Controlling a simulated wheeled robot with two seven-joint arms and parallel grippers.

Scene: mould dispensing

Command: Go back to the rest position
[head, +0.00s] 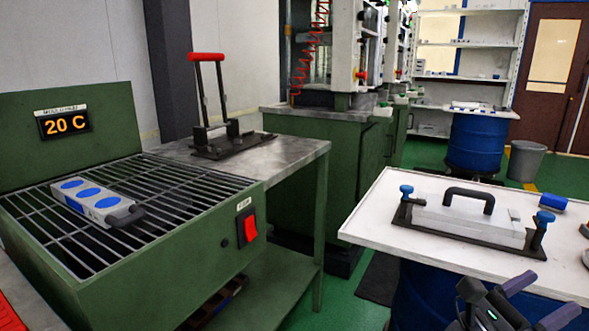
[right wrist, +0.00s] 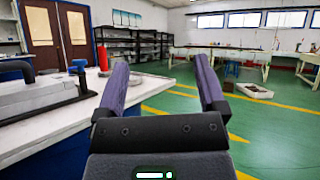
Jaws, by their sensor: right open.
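My right gripper (head: 541,300) is at the lower right of the head view, in front of the white table's near edge. In the right wrist view its two purple fingers (right wrist: 165,90) are spread apart with nothing between them. A grey mould with a black handle (head: 470,216) sits in a dark clamp frame with blue knobs on the white table (head: 375,218); part of it also shows at the left of the right wrist view (right wrist: 40,94). My left gripper is not in view.
A green heater (head: 215,270) with a grill stands at left, reading 20 C. A grey block with blue discs (head: 90,202) lies on the grill. A red-handled press (head: 215,130) stands on the metal bench. Blue drums (head: 476,143) and a grey bin (head: 525,160) stand behind.

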